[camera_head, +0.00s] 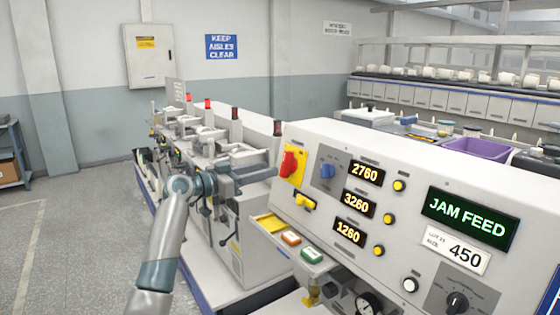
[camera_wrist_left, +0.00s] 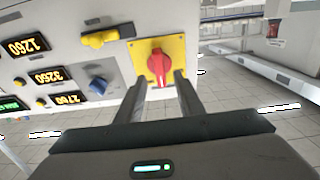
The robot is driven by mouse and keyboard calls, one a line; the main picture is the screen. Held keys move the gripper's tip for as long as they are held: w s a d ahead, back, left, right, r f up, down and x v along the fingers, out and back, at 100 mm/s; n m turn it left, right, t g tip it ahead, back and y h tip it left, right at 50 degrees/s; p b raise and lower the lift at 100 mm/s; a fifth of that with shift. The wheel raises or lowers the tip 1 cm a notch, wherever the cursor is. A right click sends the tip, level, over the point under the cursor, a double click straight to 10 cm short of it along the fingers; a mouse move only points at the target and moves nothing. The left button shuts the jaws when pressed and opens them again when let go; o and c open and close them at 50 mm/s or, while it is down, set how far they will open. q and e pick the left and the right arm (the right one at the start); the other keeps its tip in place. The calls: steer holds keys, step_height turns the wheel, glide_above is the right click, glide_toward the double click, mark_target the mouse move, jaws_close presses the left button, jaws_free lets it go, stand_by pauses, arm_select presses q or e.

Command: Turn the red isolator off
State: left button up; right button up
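The red isolator (camera_head: 288,164) is a red rotary handle on a yellow plate, at the left end of the grey control panel (camera_head: 400,262). Its handle looks roughly upright. In the left wrist view the red isolator (camera_wrist_left: 160,64) lies ahead, between the fingertips in the picture. My left gripper (camera_head: 272,173) reaches in from the left, close to the yellow plate. In the left wrist view my left gripper (camera_wrist_left: 159,82) has its two fingers apart with nothing held. I cannot tell whether they touch the handle. My right gripper is not in view.
A blue knob (camera_head: 327,171) and a yellow-handled switch (camera_head: 304,202) sit near the isolator. Amber displays and a green "JAM FEED" screen (camera_head: 467,217) are to the right. Machine spindles (camera_head: 205,150) stand behind my left arm.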

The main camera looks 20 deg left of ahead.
mark_target(283, 165)
arm_select(q)
steer(key=p+x, duration=0.1)
steer(key=x, duration=0.3)
steer(key=shift+d+r, duration=0.15)
steer(key=shift+r, duration=0.05)
steer(key=shift+p+x, duration=0.45)
steer(key=shift+x, duration=0.5)
steer(key=shift+f, duration=0.15)
steer(key=shift+c, duration=0.6)
jaws_close()
